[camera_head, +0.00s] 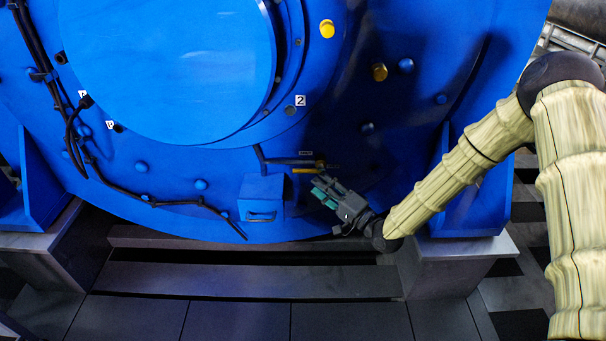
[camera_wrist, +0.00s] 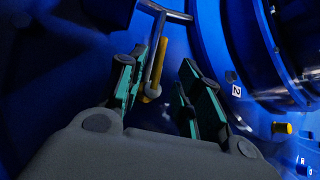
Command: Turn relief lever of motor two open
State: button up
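Motor two (camera_head: 440,60) is a large blue round housing with a white plate marked 2 (camera_head: 300,100); the plate also shows in the wrist view (camera_wrist: 236,91). The relief lever (camera_head: 288,161) is a thin dark bar with a crosspiece at its left end, lying about level. In the wrist view the lever (camera_wrist: 158,45) runs up from a round pivot, beside a yellow bar (camera_wrist: 160,58). My gripper (camera_head: 322,190) is just below and right of the pivot. In the wrist view my gripper (camera_wrist: 157,68) is open, teal-padded fingers apart, with the pivot showing between them. Contact cannot be told.
A small blue box (camera_head: 261,196) sticks out of the housing below the lever. Yellow caps (camera_head: 327,29) and blue knobs (camera_head: 406,66) stand out on the housing. A dark cable (camera_head: 100,182) runs along the lower left. Grey supports (camera_head: 460,247) stand below.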

aim_at(303, 171)
jog(key=b+x, duration=0.2)
jog(key=x, duration=0.6)
jog(key=shift+w+a, duration=0.2)
grip_shut()
